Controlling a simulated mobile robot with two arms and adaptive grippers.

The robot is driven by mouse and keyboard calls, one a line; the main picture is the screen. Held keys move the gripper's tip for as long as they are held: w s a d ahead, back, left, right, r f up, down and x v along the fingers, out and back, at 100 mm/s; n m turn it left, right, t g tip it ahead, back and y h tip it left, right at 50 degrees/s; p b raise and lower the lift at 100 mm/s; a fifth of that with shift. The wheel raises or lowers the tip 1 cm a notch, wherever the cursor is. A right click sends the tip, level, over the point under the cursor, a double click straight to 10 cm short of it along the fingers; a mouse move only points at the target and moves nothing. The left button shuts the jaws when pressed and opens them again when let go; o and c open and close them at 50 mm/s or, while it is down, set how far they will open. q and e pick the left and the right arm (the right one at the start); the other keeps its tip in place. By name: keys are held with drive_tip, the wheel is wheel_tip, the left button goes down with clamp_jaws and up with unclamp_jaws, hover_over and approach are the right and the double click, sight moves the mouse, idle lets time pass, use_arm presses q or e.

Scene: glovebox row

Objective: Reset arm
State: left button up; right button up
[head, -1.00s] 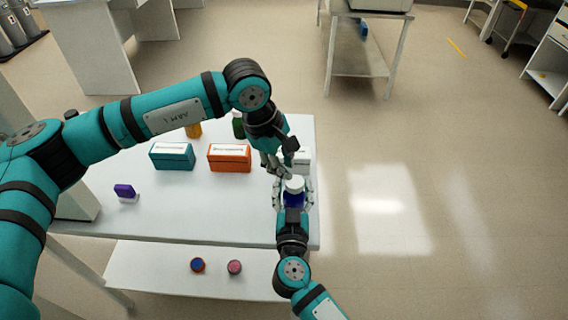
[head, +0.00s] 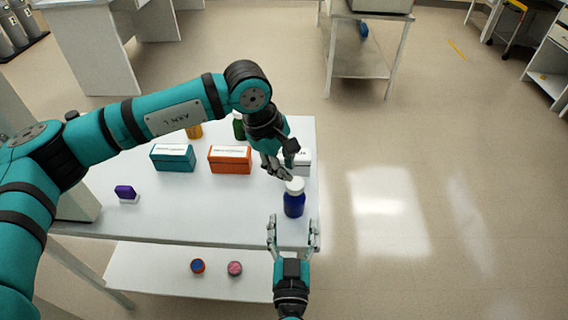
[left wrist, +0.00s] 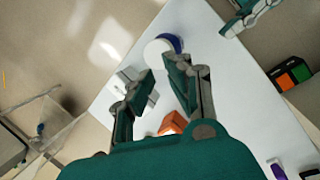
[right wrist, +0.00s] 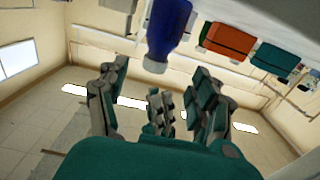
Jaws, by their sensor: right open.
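A blue bottle with a white cap (head: 294,200) stands upright near the right edge of the white table (head: 240,212). It also shows in the left wrist view (left wrist: 160,47) and the right wrist view (right wrist: 168,30). My left gripper (head: 280,172) hangs just behind and above the cap; its fingers are apart with nothing between them, as the left wrist view (left wrist: 160,68) shows. My right gripper (head: 292,220) is open and empty at the table's front edge, in front of the bottle and apart from it.
A teal box (head: 172,158), an orange box (head: 230,160) and a partly hidden white box (head: 302,160) stand behind. A purple item (head: 125,192) is at the left. Two small round items, one blue and red (head: 197,266), one pink (head: 235,268), sit on the lower shelf. Floor to the right is clear.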

drive_tip(key=shift+s, duration=0.65)
